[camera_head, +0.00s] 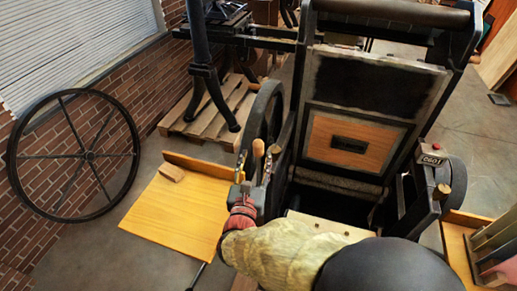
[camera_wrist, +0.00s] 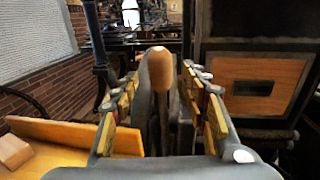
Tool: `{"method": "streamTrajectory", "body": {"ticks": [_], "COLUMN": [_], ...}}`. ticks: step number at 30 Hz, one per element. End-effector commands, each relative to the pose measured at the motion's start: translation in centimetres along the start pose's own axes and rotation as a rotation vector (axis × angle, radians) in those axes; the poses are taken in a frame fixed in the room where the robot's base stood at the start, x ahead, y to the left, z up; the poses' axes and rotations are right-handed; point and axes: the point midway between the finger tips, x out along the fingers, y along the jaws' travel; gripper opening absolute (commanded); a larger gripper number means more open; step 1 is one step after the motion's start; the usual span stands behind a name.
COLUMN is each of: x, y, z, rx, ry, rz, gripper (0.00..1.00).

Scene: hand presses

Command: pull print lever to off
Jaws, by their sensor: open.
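The print lever shows as a rounded wooden handle (camera_head: 258,148) on a dark rod at the left side of the black hand press (camera_head: 300,100). In the wrist view the wooden handle (camera_wrist: 160,68) stands upright near the middle, between my two fingers. My gripper (camera_head: 255,166) is open, with one finger on each side of the lever. In the wrist view a gap shows between the handle and each finger of my gripper (camera_wrist: 163,88). The lower part of the lever and its pivot are hard to make out.
A yellow wooden board (camera_head: 172,215) with a small wooden block (camera_head: 171,172) lies left of my gripper. A large spoked wheel (camera_head: 72,155) leans at the brick wall. The press's dark wheel (camera_head: 262,118) is close behind the lever. A counter box (camera_head: 431,160) sits on the right.

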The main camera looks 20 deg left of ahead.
Motion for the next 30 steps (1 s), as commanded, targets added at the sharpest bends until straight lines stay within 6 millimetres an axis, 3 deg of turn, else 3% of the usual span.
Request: {"method": "streamTrajectory", "body": {"ticks": [3, 10, 20, 30], "x": [2.0, 4.4, 4.8, 4.8], "y": [-0.1, -0.1, 0.0, 0.0], "z": [-0.1, -0.1, 0.0, 0.0], "rx": [0.001, 0.001, 0.001, 0.001], "ry": [0.0, 0.001, 0.001, 0.001], "rz": [-0.004, -0.002, -0.001, -0.001], "gripper": [0.45, 0.45, 0.45, 0.26]}}
